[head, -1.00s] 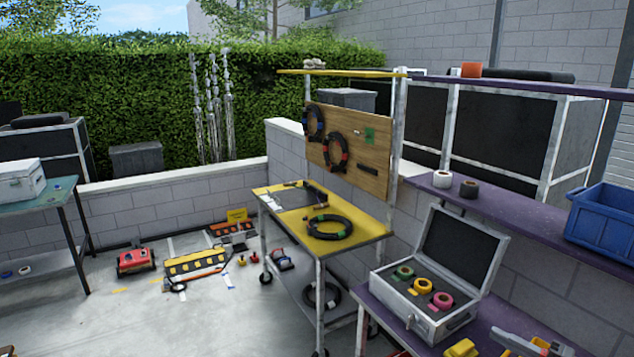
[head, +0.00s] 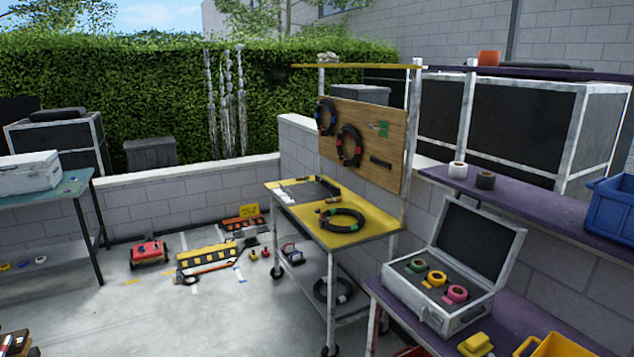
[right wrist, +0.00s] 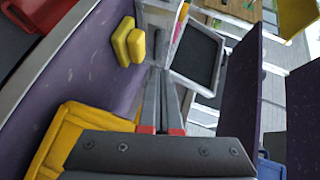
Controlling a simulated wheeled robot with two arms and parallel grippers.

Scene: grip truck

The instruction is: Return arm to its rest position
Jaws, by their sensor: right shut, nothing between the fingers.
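My right gripper (right wrist: 161,76) shows in the right wrist view, shut and empty, its grey fingers pressed together with red bands near their base. It is over the purple bench (right wrist: 85,85), apart from the yellow blocks (right wrist: 128,40) on it. In the right wrist view the open case (right wrist: 197,52) lies beyond the fingertips. No part of my right arm shows in the head view. My left gripper is in neither view.
The silver case (head: 440,300) with rolls of tape stands open on the purple bench (head: 515,310). A yellow bin (head: 555,348) is beside it, and a blue bin (head: 612,212) is on the shelf. A yellow cart (head: 345,238) stands ahead. Open floor (head: 120,320) lies to the left.

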